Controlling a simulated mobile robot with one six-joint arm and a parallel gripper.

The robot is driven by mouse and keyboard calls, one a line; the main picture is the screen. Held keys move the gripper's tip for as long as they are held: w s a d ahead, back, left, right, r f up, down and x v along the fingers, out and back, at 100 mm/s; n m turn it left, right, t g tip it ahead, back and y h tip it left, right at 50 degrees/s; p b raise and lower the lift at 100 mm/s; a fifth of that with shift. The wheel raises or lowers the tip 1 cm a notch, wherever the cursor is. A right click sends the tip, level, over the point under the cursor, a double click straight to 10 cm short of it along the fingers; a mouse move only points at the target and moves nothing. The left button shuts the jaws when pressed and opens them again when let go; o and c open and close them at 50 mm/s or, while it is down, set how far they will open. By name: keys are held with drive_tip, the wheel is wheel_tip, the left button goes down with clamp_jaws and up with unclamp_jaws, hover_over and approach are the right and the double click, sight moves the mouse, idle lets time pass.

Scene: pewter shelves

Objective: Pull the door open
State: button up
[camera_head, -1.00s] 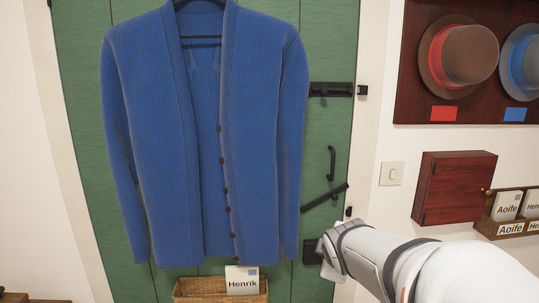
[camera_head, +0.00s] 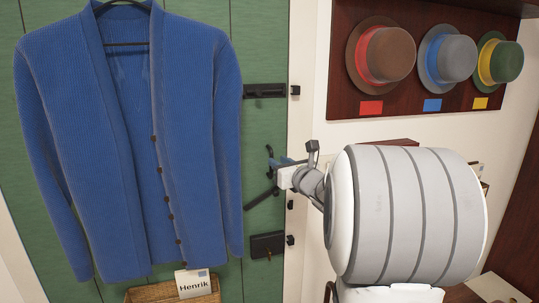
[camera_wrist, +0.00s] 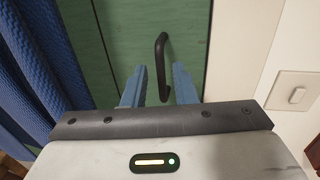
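The green door (camera_head: 262,130) is shut in its white frame. Its black pull handle (camera_wrist: 161,62) stands upright in the wrist view; in the head view (camera_head: 270,153) my gripper partly covers it. My gripper (camera_wrist: 158,88) is open, with one blue finger on each side of the handle's lower part. I cannot tell whether a finger touches it. In the head view my gripper (camera_head: 283,161) is at the handle. A black bolt (camera_head: 264,91) is above, a tilted latch bar (camera_head: 262,198) below, and a black lock (camera_head: 267,245) with a key lower down.
A blue cardigan (camera_head: 200,120) hangs on the door left of the handle. A basket (camera_head: 150,292) with a "Henrik" card (camera_head: 193,283) is below it. A hat board (camera_head: 345,95) with three hats and a light switch (camera_wrist: 290,90) are on the wall to the right.

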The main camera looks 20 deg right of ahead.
drive_tip(key=w+p, duration=0.1)
drive_tip(key=w, duration=0.4)
drive_tip(key=shift+w+a, duration=0.15)
drive_tip(key=shift+a, duration=0.05)
clamp_jaws()
idle(0.3)
